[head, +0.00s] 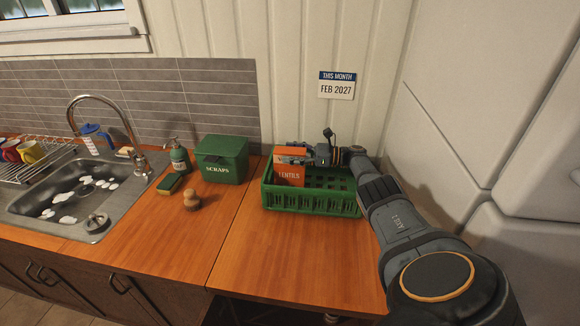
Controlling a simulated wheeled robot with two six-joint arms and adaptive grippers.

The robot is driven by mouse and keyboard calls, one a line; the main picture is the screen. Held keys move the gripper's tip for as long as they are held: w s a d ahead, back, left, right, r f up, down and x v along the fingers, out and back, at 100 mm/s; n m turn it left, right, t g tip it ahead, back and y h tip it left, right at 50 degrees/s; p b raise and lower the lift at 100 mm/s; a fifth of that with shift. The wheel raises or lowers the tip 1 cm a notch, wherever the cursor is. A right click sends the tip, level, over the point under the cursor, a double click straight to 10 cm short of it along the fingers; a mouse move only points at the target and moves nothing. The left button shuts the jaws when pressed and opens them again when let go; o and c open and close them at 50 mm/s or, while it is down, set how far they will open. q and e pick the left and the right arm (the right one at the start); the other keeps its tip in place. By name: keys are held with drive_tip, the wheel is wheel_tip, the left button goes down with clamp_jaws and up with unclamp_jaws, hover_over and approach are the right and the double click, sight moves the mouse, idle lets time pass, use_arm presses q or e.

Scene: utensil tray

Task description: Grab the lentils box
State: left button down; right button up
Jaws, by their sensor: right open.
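The orange lentils box (290,176) stands upright in the left part of a green basket (311,203) on the wooden counter. My right gripper (293,155) is at the top of the box, reaching in from the right over the basket. It is open, with its fingers near the box's upper edge. I cannot tell whether the fingers touch the box. The gripper hides part of the box's top. My left gripper is not in view.
A green scraps bin (222,159) stands left of the basket. A soap bottle (180,157), a sponge (170,184) and a wooden brush (192,200) are near the sink (80,195). The counter in front of the basket is clear. A wall rises close behind.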

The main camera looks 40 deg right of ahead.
drive_tip(key=shift+f, duration=0.1)
drive_tip(key=shift+c, duration=0.2)
drive_tip(key=shift+d, duration=0.1)
drive_tip(key=shift+c, duration=1.3)
clamp_jaws()
drive_tip(key=shift+w, duration=0.1)
